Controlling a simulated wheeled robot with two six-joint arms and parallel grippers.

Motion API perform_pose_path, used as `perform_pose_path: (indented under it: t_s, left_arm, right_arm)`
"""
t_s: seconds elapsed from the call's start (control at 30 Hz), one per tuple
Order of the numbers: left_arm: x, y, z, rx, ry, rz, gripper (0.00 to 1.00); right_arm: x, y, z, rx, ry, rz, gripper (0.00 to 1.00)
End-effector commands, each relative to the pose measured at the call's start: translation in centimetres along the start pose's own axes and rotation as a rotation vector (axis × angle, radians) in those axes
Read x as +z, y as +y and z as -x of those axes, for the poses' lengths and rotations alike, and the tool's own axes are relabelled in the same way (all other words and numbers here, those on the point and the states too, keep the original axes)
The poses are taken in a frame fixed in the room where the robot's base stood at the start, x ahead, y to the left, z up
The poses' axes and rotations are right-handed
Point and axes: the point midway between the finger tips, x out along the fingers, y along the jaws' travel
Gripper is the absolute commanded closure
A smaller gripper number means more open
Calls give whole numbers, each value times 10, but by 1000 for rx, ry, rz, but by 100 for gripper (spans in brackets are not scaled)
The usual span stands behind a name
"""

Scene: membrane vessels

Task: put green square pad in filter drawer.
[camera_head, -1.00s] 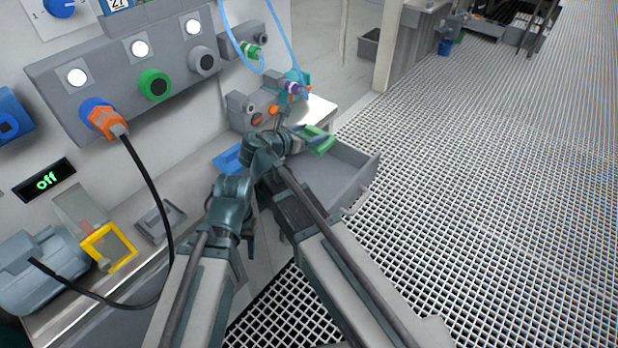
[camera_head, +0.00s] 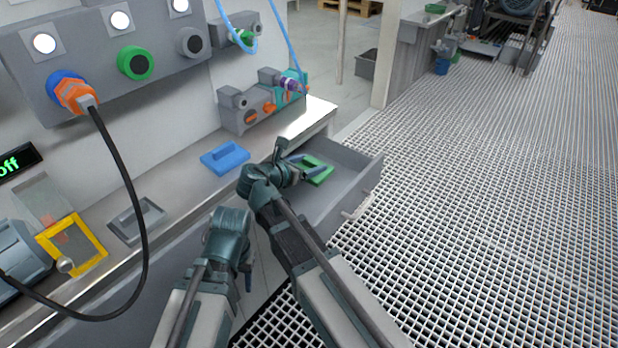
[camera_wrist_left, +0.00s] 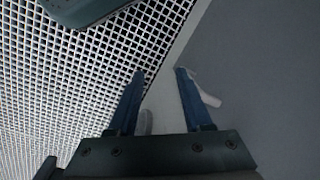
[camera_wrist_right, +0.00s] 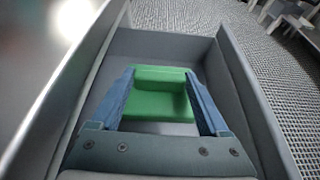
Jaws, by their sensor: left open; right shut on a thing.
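The green square pad (camera_wrist_right: 160,106) is inside the open grey filter drawer (camera_wrist_right: 65,135), between the fingers of my right gripper (camera_wrist_right: 160,74). My right gripper is shut on the pad. In the head view the pad (camera_head: 319,172) shows partly behind the fingers, within the drawer walls (camera_head: 352,160). Whether the pad touches the drawer floor, I cannot tell. My left gripper (camera_wrist_left: 160,74) is open and empty, low beside the outside of a grey panel, with the floor grating beyond. In the head view its fingers are mostly hidden by my arm.
A blue pad (camera_head: 225,157) and a grey pad (camera_head: 136,221) lie on the counter (camera_head: 185,190). A black cable (camera_head: 137,215) hangs from an orange plug. A grey valve block (camera_head: 247,110) stands behind the drawer.

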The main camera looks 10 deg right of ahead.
Motion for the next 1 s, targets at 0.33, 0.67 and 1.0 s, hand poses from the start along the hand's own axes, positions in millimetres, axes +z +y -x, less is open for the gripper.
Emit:
perform_pose_path:
  t_s: [0.33,0.67,1.0]
  left_arm:
    - [-2,2,-40,-6,0,-2,50]
    - [-2,2,-41,-7,0,-2,50]
    - [-3,3,-50,-9,0,-2,50]
  right_arm:
    - [-37,0,-15,0,0,0,86]
    - [-38,0,-16,0,0,0,86]
    - [-47,0,-19,0,0,0,86]
